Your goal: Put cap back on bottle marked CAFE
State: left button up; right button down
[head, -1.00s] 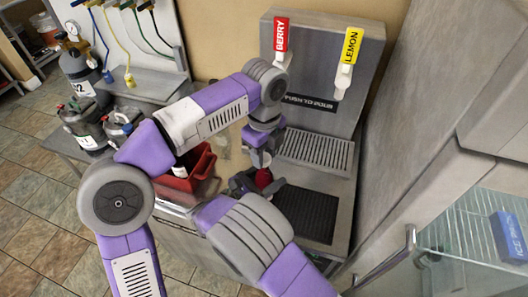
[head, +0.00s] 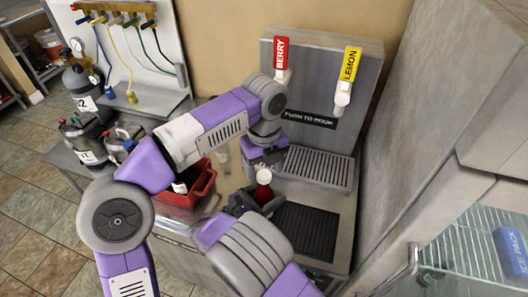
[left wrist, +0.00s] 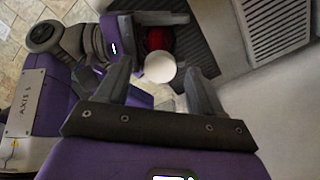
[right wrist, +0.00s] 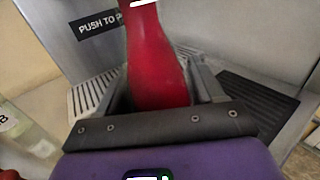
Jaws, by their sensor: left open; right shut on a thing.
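A red bottle (head: 263,193) stands upright in the jaws of my right gripper (head: 250,200). In the right wrist view the red bottle (right wrist: 158,65) fills the space between the fingers; no CAFE marking can be read. A round white cap (left wrist: 166,68) sits at the bottle's top in the left wrist view, and it also shows in the head view (head: 264,176). Whether it is fully seated cannot be told. My left gripper (left wrist: 158,78) is open, its fingers spread to either side of the cap, seemingly apart from it. In the head view it is above the bottle.
A red bin (head: 200,185) with a white-topped item stands left of the bottle. A dark mat (head: 305,232) and slotted drip tray (head: 318,168) lie to the right, below the BERRY tap (head: 281,60) and LEMON tap (head: 347,75). A clear bottle (right wrist: 25,135) stands left in the right wrist view.

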pick_arm(q)
notch_tip(320, 180, up, 11)
dwell(0.5)
pick_arm(e)
jog(key=shift+c, duration=0.3)
grip_release()
pick_arm(q)
jog(key=shift+r, duration=0.1)
pick_arm(e)
jog(key=shift+a, duration=0.1)
